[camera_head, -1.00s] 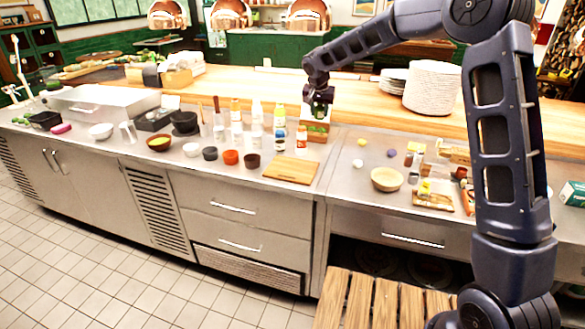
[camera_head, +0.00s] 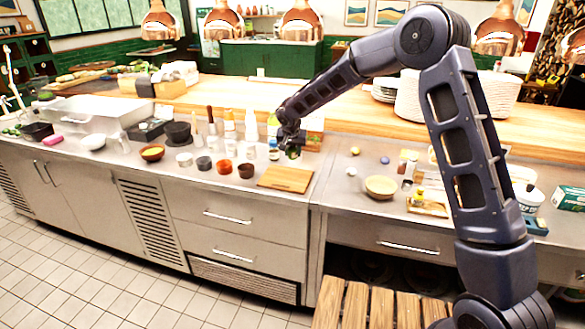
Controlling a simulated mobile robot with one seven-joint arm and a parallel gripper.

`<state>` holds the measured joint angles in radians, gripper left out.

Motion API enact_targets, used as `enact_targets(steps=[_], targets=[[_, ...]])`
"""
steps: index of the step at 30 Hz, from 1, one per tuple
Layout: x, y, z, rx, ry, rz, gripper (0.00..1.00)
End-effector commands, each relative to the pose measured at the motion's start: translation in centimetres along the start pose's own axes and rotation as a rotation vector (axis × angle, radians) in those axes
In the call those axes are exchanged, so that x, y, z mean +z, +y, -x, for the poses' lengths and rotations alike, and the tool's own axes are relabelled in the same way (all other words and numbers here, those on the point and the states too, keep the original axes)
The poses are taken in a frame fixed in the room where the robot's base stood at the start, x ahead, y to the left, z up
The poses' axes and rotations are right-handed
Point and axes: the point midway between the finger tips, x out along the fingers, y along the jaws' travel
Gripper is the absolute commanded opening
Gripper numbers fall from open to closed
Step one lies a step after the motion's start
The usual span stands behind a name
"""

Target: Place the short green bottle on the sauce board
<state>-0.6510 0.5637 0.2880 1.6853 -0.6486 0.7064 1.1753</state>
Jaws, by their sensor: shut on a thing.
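My gripper (camera_head: 291,146) is over the steel counter, behind the wooden sauce board (camera_head: 286,179). It is shut on a small dark green thing (camera_head: 293,154), which looks like the short green bottle; the fingers hide much of it. The held thing is beyond the board's far edge in the picture, and its exact height above the counter is hard to tell. The board lies flat near the counter's front edge, and its top is bare.
Squeeze bottles (camera_head: 251,127) stand left of my gripper. Small cups, including a dark red one (camera_head: 246,171), sit just left of the board. A wooden bowl (camera_head: 381,187) is to the right. The counter between board and bowl is clear.

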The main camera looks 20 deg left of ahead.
Motion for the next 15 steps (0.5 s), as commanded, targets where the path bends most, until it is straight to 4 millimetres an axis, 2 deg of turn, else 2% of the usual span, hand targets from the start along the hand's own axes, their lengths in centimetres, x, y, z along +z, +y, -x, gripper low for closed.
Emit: enact_targets(steps=[3,11,15], targets=[[0.8,0.0,-1.8,0.000,-0.001,0.001,0.11],[1.3,0.0,-3.3,0.000,0.000,0.001,0.11],[2.0,0.0,-4.7,0.001,-0.001,0.002,0.11]])
